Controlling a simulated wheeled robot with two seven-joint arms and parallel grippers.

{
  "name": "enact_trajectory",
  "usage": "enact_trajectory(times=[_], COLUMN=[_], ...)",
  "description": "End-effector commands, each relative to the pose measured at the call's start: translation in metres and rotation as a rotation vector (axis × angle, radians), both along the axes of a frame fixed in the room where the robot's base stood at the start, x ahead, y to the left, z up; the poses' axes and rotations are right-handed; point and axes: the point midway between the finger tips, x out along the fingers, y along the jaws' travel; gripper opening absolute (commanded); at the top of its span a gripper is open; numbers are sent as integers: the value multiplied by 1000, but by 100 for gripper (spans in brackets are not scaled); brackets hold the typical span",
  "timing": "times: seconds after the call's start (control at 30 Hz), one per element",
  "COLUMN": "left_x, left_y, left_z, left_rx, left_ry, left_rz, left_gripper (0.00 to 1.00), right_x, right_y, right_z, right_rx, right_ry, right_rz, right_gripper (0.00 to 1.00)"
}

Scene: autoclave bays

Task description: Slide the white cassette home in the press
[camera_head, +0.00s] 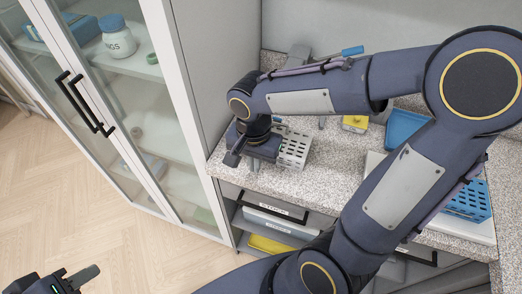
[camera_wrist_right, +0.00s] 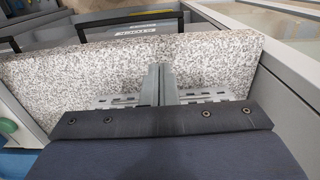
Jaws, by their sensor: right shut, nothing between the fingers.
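A white perforated cassette (camera_head: 294,150) lies on the speckled counter, partly hidden by my right wrist. In the right wrist view, white slotted parts (camera_wrist_right: 215,97) show on both sides of the fingers, mostly hidden by the gripper body. My right gripper (camera_head: 241,161) is low over the counter's left end, beside the cassette. Its fingers (camera_wrist_right: 160,70) are together and empty; whether they touch the cassette I cannot tell. A grey device with a blue-handled lever (camera_head: 351,51), perhaps the press, is mostly hidden behind my right arm. My left gripper (camera_head: 72,280) is low at the left, over the floor, partly cut off.
A glass-door cabinet (camera_head: 190,80) stands close at the left of the counter (camera_head: 335,165). A yellow item (camera_head: 355,122), a blue tray (camera_head: 404,127) and a blue rack (camera_head: 468,204) are farther right. Labelled drawers (camera_head: 270,208) are below. Floor at lower left is clear.

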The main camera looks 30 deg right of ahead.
Motion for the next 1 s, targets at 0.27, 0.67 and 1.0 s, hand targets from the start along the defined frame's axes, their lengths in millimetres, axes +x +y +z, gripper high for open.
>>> enact_trajectory(times=[0.27,0.67,1.0], left_x=[0,0,0], left_y=[0,0,0], left_z=[12,12,15], left_rx=[0,0,0], left_ry=[0,0,0], left_rz=[0,0,0], left_gripper=[36,36,36], right_x=[21,26,58], right_y=[-25,-31,-68], right_z=[-5,-6,-6], right_rx=[1,1,1], right_ry=[1,0,0], right_rz=[-4,0,-8], right_gripper=[0,0,0])
